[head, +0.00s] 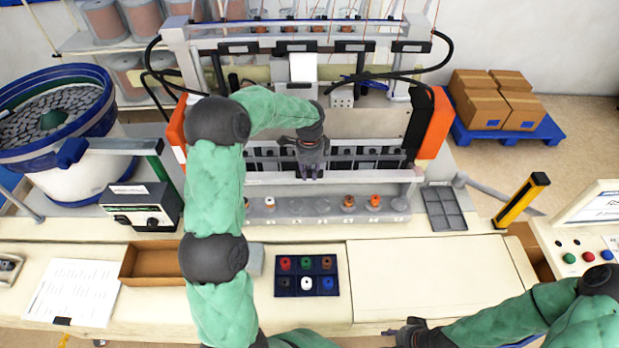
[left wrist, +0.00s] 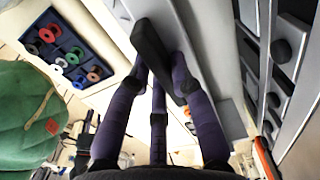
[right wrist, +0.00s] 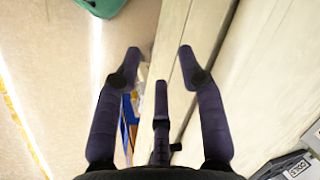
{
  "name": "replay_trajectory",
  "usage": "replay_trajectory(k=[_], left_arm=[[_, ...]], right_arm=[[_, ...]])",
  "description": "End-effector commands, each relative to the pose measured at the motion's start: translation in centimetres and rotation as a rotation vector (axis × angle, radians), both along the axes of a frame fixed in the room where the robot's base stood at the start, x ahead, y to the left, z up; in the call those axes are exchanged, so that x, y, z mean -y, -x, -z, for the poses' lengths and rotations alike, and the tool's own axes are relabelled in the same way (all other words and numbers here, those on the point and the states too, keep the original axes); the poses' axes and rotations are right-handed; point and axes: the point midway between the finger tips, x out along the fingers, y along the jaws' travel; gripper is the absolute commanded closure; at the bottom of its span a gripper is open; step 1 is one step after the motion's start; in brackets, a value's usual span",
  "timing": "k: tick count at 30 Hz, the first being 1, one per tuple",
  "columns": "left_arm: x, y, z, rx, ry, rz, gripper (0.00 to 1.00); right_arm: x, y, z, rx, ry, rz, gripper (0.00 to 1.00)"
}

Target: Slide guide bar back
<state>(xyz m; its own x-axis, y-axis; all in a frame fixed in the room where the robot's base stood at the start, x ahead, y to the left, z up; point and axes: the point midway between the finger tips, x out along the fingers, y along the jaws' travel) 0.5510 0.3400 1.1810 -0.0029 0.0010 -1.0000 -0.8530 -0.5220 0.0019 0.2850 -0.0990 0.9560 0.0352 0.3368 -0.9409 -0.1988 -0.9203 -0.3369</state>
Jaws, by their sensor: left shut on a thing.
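The guide bar (head: 370,177) is a long pale bar that runs across the machine between the two orange side posts, in front of a row of dark clamps. In the left wrist view the bar (left wrist: 205,65) runs past my fingers, with a dark handle (left wrist: 150,45) between them. My left gripper (head: 311,172) reaches over the machine from above, fingers down at the middle of the bar, and is shut on the handle. My right gripper (head: 398,332) is low at the front right, over the table's front edge. Its fingers (right wrist: 160,65) are spread and empty.
A grey ledge (head: 318,208) with several small spools lies in front of the bar. A dark blue tray (head: 306,292) of coloured spools and a brown open box (head: 150,263) sit on the table. A bowl feeder (head: 60,120) stands left. The right tabletop (head: 430,280) is clear.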

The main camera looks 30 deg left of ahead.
Motion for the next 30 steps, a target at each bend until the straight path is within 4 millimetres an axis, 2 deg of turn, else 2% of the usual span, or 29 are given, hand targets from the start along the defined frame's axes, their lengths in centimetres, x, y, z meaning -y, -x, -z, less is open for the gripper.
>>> replay_trajectory(k=[3,9,20,21,23,30], left_arm=[[-1.1,-1.9,-0.2,0.008,-0.002,-0.003,1.00],[-2.1,-3.4,-0.1,0.004,0.000,-0.001,1.00],[-2.4,-3.8,-0.2,0.009,-0.002,-0.001,1.00],[-2.4,-3.8,-0.2,0.010,-0.003,-0.001,0.72],[-2.4,-3.8,-0.3,0.011,-0.002,-0.001,0.55],[-2.3,-3.8,-0.2,0.008,-0.002,-0.001,0.54]], right_arm=[[0.0,-0.1,-0.4,0.001,0.000,-0.001,0.60],[0.0,0.0,-0.7,0.000,0.000,0.000,0.60],[0.0,0.0,-0.7,0.000,0.000,0.000,0.60],[0.0,0.0,-0.7,0.000,0.000,0.000,0.60],[0.0,0.0,-0.7,0.000,0.000,0.000,0.60],[0.0,0.0,-0.7,0.000,0.000,0.000,0.60]])
